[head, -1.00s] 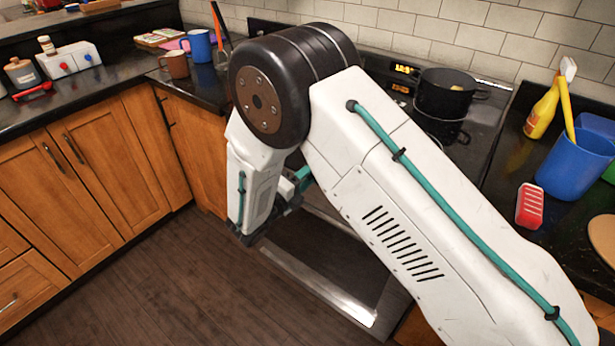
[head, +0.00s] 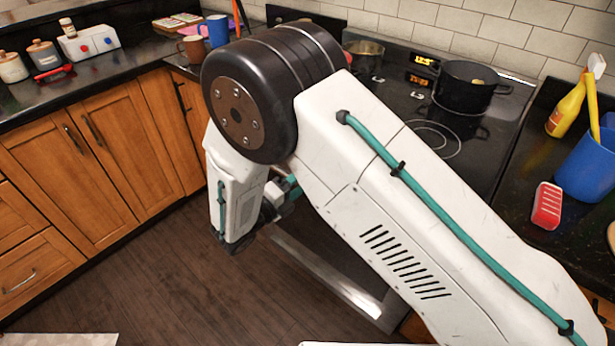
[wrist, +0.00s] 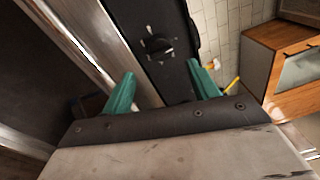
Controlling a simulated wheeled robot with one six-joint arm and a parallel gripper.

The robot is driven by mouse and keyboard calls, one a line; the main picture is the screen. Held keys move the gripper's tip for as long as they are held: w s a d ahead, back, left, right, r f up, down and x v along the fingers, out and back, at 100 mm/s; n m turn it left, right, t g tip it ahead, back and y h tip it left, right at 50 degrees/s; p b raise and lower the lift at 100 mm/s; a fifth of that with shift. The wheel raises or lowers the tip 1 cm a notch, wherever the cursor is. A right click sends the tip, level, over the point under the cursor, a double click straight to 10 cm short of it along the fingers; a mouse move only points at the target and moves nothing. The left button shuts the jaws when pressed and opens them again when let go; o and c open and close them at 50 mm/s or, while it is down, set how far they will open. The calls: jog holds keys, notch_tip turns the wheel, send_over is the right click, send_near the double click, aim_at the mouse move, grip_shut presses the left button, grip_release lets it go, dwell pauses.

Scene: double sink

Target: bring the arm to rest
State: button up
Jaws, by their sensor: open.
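My arm stands bent in the middle of the head view, its elbow above the floor in front of the stove. My gripper is mostly hidden behind the forearm there. In the wrist view my gripper (wrist: 162,88) has its two teal fingers spread wide apart with nothing between them. Beyond the fingers lies a dark panel with a black knob (wrist: 157,45).
The stove (head: 440,130) with a black pot (head: 468,86) stands behind my arm. Wooden cabinets (head: 80,190) line the left.

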dwell(0.5)
jog(key=s+d+f+m+g+h, duration=0.1)
jog(key=s+d+f+m+g, duration=0.2)
jog(key=m, duration=0.4)
jog(key=s+d+r+n+g+y, duration=0.4)
jog(key=s+d+r+n+y, duration=0.2)
jog(key=s+d+r+n, duration=0.7)
jog(key=s+d+r+n+g+y, duration=0.5)
jog(key=s+d+r+n, duration=0.8)
jog(key=n, duration=0.9)
notch_tip(320, 180, up, 3)
jog(key=d+y, duration=0.2)
jog(key=shift+n+y, duration=0.3)
